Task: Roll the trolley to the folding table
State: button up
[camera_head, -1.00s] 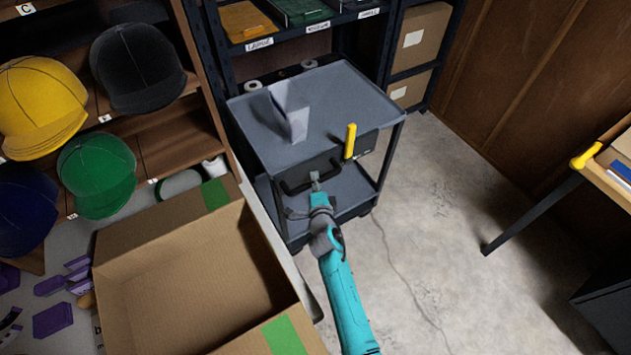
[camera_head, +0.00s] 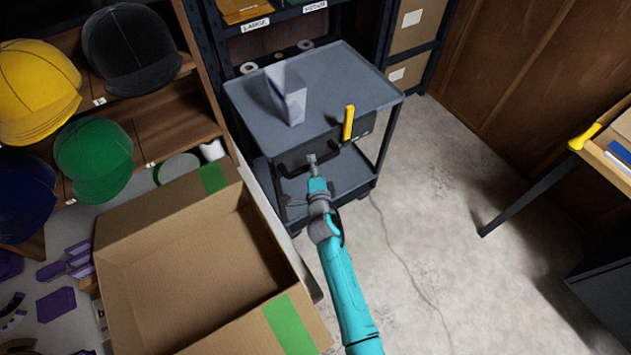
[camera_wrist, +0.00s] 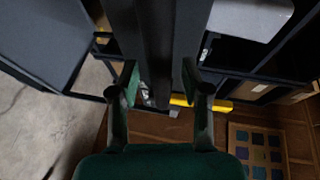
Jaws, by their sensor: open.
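The trolley (camera_head: 345,85) is dark grey with a top and a lower shelf. It stands in front of the shelving, and a black handle (camera_head: 293,172) is on its near side. My gripper (camera_head: 312,158) is at this handle, with its fingers open. In the wrist view my gripper (camera_wrist: 158,80) has one finger on each side of a dark bar, apparently the handle; I cannot tell whether they touch it. A wood-topped table (camera_head: 607,160) with dark legs, apparently the folding table, is cut off at the right edge.
A white box (camera_head: 292,100) stands on the trolley top, and a yellow upright grip (camera_head: 348,122) is at its front edge. An open cardboard box (camera_head: 215,265) is close at the left. Bare concrete floor (camera_head: 430,200) lies between trolley and table.

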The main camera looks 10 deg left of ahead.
jog(key=v, duration=1.1)
jog(key=shift+f, duration=0.1)
